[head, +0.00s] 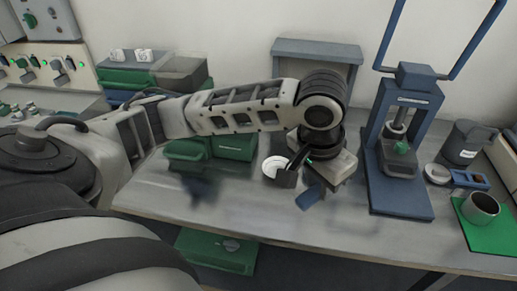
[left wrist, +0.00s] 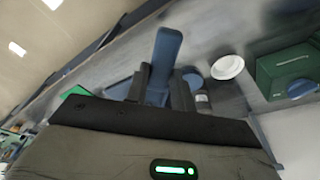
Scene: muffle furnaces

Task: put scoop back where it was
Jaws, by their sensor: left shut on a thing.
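My left gripper (head: 302,181) is over the middle of the metal table, reached by my arm from the left. It is shut on the blue scoop (head: 310,198), part of which shows below the jaws. In the left wrist view the gripper's dark fingers (left wrist: 160,88) stand on both sides of the blue scoop (left wrist: 166,52), which sticks out past them. The rest of the scoop is hidden by the fingers. I cannot tell whether it touches the table. My right gripper is not in view.
A white dish (head: 272,168) lies just left of the gripper. Green boxes (head: 234,146) stand behind it. A blue press (head: 401,202) stands to the right, with a grey pitcher (head: 466,143), a small blue tray (head: 459,179) and a metal cup (head: 481,208) on a green mat (head: 499,236) beyond.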

